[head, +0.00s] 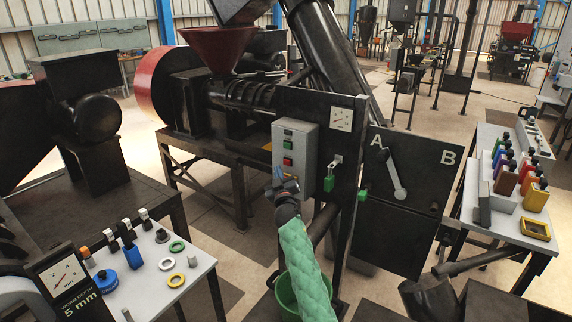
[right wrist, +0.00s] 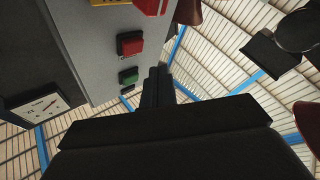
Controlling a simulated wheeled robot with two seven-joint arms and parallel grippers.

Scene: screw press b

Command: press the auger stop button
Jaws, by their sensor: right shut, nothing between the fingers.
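A grey control box (head: 296,150) is mounted on the dark machine panel. It carries a green button (head: 288,145) with a red button (head: 288,161) below it; their labels are too small to read. In the right wrist view, the red button (right wrist: 130,44) and green button (right wrist: 128,76) appear on the box face in inverted order. A yellow piece with red (right wrist: 151,5) is at the top edge there. My right gripper (head: 279,178) is shut and empty, in front of the box's lower part, below the red button. Contact cannot be told. My left gripper is not in view.
A green bucket (head: 288,292) stands below. Tables with small parts (head: 150,287) and coloured bottles (head: 507,182) stand left and right.

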